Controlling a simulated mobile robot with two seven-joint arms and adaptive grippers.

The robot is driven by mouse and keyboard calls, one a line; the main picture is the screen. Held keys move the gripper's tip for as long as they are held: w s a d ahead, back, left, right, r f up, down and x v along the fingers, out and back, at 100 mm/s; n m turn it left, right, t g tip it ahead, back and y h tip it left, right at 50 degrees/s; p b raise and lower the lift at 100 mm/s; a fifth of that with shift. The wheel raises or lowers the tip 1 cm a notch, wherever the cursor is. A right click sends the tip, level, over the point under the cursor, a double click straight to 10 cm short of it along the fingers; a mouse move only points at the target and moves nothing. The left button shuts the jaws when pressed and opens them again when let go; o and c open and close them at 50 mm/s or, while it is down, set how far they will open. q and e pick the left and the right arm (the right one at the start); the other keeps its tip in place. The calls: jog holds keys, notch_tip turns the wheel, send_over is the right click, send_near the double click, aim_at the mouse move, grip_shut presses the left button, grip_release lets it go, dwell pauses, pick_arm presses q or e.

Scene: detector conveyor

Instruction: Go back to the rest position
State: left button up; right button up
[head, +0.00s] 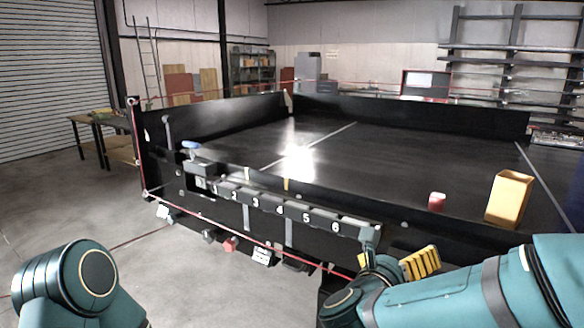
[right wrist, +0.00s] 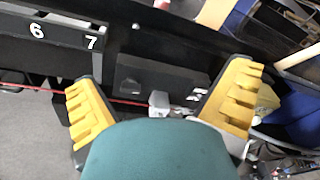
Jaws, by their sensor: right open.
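My right gripper (head: 395,262) is at the lower right of the head view, in front of the black conveyor's (head: 330,160) near side. In the right wrist view its two yellow ribbed fingers (right wrist: 163,90) stand wide apart with nothing between them. Behind them is the dark side panel (right wrist: 150,75) with the numbers 6 and 7. My right arm (head: 450,295) reaches in from the right edge. Of my left arm (head: 75,280), only teal links show at the lower left; its gripper is out of view.
A numbered rail (head: 290,208) runs along the conveyor's near edge. A small red can (head: 436,202) and a yellow open box (head: 509,199) stand on the conveyor near my right arm. A blue item (head: 191,145) is at the left corner. The floor (head: 70,210) at left is clear.

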jog(key=w+a+f+n+g+y, duration=0.1)
jog(key=a+f+n+y, duration=0.15)
jog(key=f+n, duration=0.5)
jog(key=a+f+n+g+y, duration=0.1)
jog(key=a+f+n+y, duration=0.1)
jog(key=f+n+y, duration=0.5)
jog(key=w+a+f+n+g+y, duration=0.1)
jog(key=a+f+n, duration=0.1)
jog(key=f+n, duration=0.65)
jog(key=s+a+f+n+g+y, duration=0.1)
jog(key=s+f+n+g+y, duration=0.1)
jog(key=s+f+n+g, duration=0.2)
jog(key=s+a+f+n+g+y, duration=0.1)
jog(key=s+f+n+g, duration=0.3)
jog(key=s+f+n, duration=0.4)
jog(key=s+a+f, duration=0.1)
jog(key=s+f, duration=0.3)
jog(key=f, duration=0.2)
jog(key=shift+s+f+n+y, duration=0.3)
jog(key=shift+s+y, duration=0.05)
jog(key=shift+s, duration=0.05)
jog(key=shift+s+f+g, duration=0.1)
jog(key=shift+s+g, duration=0.15)
jog(key=shift+g, duration=0.05)
jog(key=shift+c, duration=0.3)
